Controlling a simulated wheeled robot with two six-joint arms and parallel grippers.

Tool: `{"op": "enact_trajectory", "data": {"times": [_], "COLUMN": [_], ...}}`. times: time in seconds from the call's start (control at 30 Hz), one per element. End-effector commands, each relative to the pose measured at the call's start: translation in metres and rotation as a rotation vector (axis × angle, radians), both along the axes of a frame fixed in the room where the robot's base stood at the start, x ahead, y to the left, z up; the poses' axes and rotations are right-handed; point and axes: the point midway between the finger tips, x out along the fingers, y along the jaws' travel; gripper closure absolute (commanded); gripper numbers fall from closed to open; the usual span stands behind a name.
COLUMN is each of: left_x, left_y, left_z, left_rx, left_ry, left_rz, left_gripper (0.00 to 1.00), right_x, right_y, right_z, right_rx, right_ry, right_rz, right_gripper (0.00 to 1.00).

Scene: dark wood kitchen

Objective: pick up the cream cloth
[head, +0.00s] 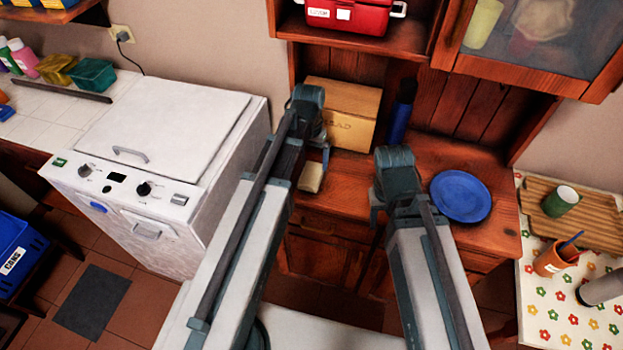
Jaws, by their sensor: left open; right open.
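The cream cloth (311,177) looks like a small folded block on the wooden counter of the hutch (345,185). It lies just below my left gripper (318,145) in the picture, close to the counter's left end. My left gripper is open and points down; one finger shows just above and right of the cloth, and the other is hidden behind my arm. I cannot tell how high it is above the counter. My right gripper (393,195) is open, to the right of the cloth and over the counter's front, with nothing seen in it.
A wooden bread box (345,105) and a dark blue bottle (401,112) stand behind the grippers. A blue plate (461,196) lies right of my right gripper. A white appliance (165,165) stands left, and a table with a flowered cloth (560,325) stands right.

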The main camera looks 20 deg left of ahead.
Motion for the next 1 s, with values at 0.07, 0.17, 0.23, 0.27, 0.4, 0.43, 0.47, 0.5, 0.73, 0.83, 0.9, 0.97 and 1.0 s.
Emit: {"op": "enact_trajectory", "data": {"times": [0.07, 0.17, 0.23, 0.27, 0.4, 0.43, 0.47, 0.5, 0.73, 0.83, 0.9, 0.97, 1.0], "left_x": [0.0, 0.001, 0.002, 0.002, 0.003, 0.003, 0.003, 0.003, 0.003, 0.003, 0.003, 0.003, 0.003], "left_y": [-0.001, -0.002, -0.003, -0.004, -0.005, -0.005, -0.005, -0.005, -0.005, -0.005, -0.005, -0.005, -0.005], "left_z": [-0.004, -0.013, -0.022, -0.026, -0.044, -0.047, -0.05, -0.052, -0.051, -0.051, -0.051, -0.051, -0.051], "left_rx": [0.0, 0.0, 0.0, 0.0, 0.0, 0.0, 0.0, 0.0, 0.0, 0.0, 0.0, 0.0, 0.0], "left_ry": [0.0, 0.0, 0.0, 0.0, 0.0, 0.0, 0.0, 0.0, 0.0, 0.0, 0.0, 0.0, 0.0], "left_rz": [0.0, 0.0, 0.0, 0.0, 0.0, 0.0, 0.0, 0.0, 0.0, 0.0, 0.0, 0.0, 0.0], "left_gripper": [0.0, 0.0, 0.0, 0.0, 0.0, 0.0, 0.0, 0.0, 0.0, 0.07, 0.2, 0.31, 0.38], "right_x": [0.0, 0.0, 0.0, 0.0, 0.0, 0.0, 0.0, 0.0, 0.0, 0.0, 0.0, 0.0, 0.0], "right_y": [0.0, 0.0, 0.0, 0.0, 0.0, 0.0, 0.0, 0.0, 0.0, 0.0, 0.0, 0.0, 0.0], "right_z": [-0.004, -0.013, -0.022, -0.026, -0.044, -0.047, -0.05, -0.052, -0.051, -0.051, -0.051, -0.051, -0.051], "right_rx": [0.0, 0.0, 0.0, 0.0, 0.0, 0.0, 0.0, 0.0, 0.0, 0.0, 0.0, 0.0, 0.0], "right_ry": [0.0, 0.0, 0.0, 0.0, 0.0, 0.0, 0.0, 0.0, 0.0, 0.0, 0.0, 0.0, 0.0], "right_rz": [0.0, 0.0, 0.0, 0.0, 0.0, 0.0, 0.0, 0.0, 0.0, 0.0, 0.0, 0.0, 0.0], "right_gripper": [0.5, 0.5, 0.5, 0.5, 0.5, 0.5, 0.5, 0.5, 0.5, 0.5, 0.5, 0.5, 0.5]}}
